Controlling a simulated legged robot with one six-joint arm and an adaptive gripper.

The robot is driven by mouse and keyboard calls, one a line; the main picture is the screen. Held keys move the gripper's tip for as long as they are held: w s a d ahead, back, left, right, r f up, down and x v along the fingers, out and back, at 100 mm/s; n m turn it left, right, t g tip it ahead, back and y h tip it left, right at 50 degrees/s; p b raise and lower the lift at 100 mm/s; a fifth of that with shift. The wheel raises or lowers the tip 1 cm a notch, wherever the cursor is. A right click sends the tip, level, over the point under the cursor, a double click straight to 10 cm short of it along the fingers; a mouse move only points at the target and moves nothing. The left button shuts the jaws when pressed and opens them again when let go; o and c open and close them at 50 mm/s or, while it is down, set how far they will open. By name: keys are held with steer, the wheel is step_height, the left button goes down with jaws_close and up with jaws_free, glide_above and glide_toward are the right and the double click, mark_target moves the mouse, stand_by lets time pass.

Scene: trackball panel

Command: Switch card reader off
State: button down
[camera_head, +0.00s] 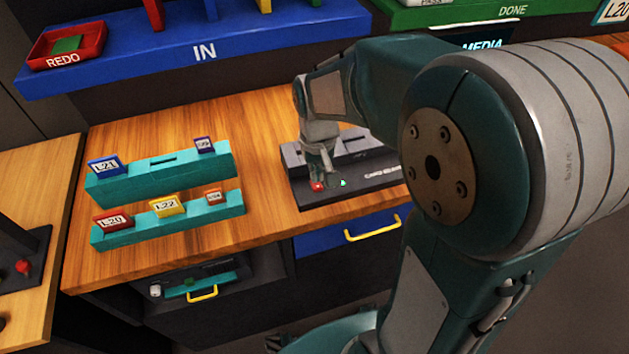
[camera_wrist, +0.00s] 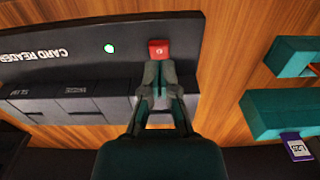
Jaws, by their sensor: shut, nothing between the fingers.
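The card reader (camera_head: 300,192) is a dark panel on the wooden desk, with a raised slotted block behind it. In the wrist view, the card reader (camera_wrist: 60,40) shows its lettering, a lit green-white light (camera_wrist: 109,48) and a red button (camera_wrist: 159,50) with a small mark. The red button (camera_head: 317,186) and the light (camera_head: 343,183) also show in the head view. My gripper (camera_head: 322,178) is shut and empty, its fingertips (camera_wrist: 157,66) right at the red button's edge. I cannot tell whether they touch it.
Two teal card racks (camera_head: 160,176) with several labelled cards stand left of the reader. A blue IN shelf (camera_head: 270,38) with a red REDO tray (camera_head: 65,45) is behind. A blue drawer with a yellow handle (camera_head: 372,228) is below. Bare wood lies between racks and reader.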

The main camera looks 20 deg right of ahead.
mark_target(317, 187)
steer(key=shift+f, duration=1.4)
stand_by(0.9)
steer(key=shift+r, duration=3.5)
steer(key=shift+s+r, duration=0.15)
steer(key=s+r+t, duration=0.2)
steer(key=s+r, duration=0.1)
steer(key=s, duration=0.4)
steer(key=s+r+t, duration=0.3)
steer(key=s+r, duration=0.1)
steer(key=s, duration=0.3)
steer(key=shift+t, duration=0.3)
